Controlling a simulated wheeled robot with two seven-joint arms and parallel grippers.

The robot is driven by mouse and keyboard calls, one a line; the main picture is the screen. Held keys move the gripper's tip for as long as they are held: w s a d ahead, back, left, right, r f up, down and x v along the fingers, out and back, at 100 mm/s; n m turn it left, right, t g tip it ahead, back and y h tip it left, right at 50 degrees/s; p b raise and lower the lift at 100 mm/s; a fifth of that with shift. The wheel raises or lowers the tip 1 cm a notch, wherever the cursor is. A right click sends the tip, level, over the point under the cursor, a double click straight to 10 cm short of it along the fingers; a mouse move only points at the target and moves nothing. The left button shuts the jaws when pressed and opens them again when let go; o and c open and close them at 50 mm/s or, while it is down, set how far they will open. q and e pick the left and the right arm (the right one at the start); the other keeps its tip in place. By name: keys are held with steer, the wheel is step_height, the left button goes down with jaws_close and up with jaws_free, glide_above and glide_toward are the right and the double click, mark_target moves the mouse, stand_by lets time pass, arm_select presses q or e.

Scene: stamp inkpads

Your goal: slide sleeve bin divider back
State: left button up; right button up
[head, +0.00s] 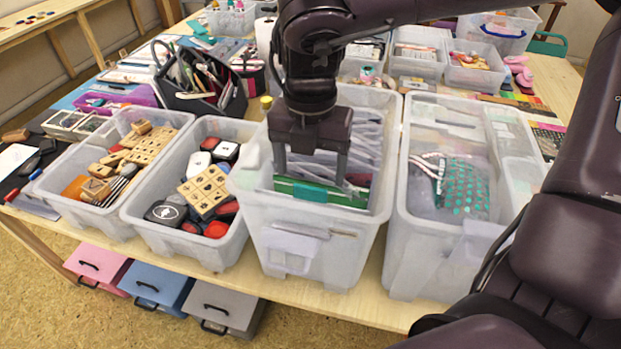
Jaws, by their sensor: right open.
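The sleeve bin (321,246) is a tall translucent bin in the middle of the table, holding upright clear sleeves (366,145). A green divider (283,186) with a teal tab (309,192) stands across its front part. My right gripper (311,178) points down into the bin with its two fingers apart. The fingertips are close to the green divider's top edge; I cannot tell whether they touch it. My dark right arm hides part of the bin's back. My left gripper is not in view.
A translucent bin with teal dotted material (463,185) stands close on the right. Bins of inkpads (166,213) and wooden stamps (97,190) stand on the left. A dark tool caddy (233,104) is behind. Pink, blue and grey drawers (219,305) are below the table's front edge.

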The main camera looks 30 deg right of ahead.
steer(key=shift+r, duration=1.85)
